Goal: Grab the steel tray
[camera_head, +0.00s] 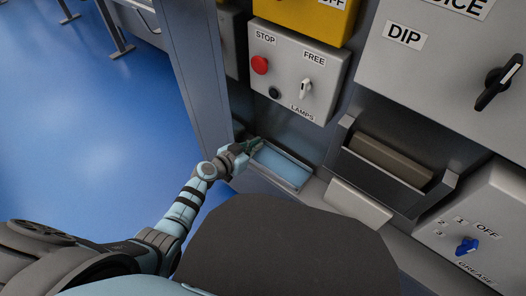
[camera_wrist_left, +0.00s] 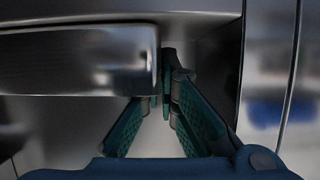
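What looks like the steel tray (camera_head: 284,166) is a shallow, shiny box with a pale-blue sheen, low in a recess under the lamp control box. My left gripper (camera_head: 254,146) is at its far left corner. In the left wrist view the two teal fingers (camera_wrist_left: 160,105) stand apart, with a pale surface showing between them. A shiny steel part (camera_wrist_left: 85,60) covers part of the left finger; I cannot tell whether it is the tray or whether they touch. My right gripper is out of view.
A grey post (camera_head: 190,70) rises left of the recess. The lamp control box (camera_head: 297,70) hangs above it. A holder with a brown block (camera_head: 390,158) and a pale panel (camera_head: 358,203) are to the right. Blue floor (camera_head: 80,120) is open at left.

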